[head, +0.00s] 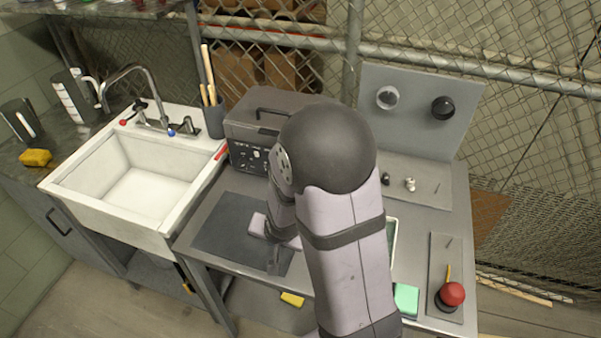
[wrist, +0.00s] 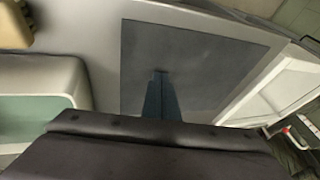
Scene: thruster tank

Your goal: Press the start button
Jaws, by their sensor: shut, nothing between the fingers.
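No label marks a start button in these views. A red mushroom-shaped button (head: 452,294) sits on a dark base on a grey plate (head: 443,262) at the bench's right front. A light round knob or button (head: 387,97) and a black one (head: 443,107) are on the upright grey panel at the back right. A dark box (head: 246,158) with small controls on its front stands at the back, partly hidden by my arm. My gripper (head: 274,268) is shut and empty over the dark mat, far left of the red button. Its fingers show in the wrist view (wrist: 160,80).
The dark mat (head: 225,232) is bare around my gripper. A white sink (head: 75,203) is to the left. A light tray (head: 393,228) is partly hidden behind my arm. A green block (head: 406,298) lies left of the red button. Small parts (head: 410,184) stand below the panel.

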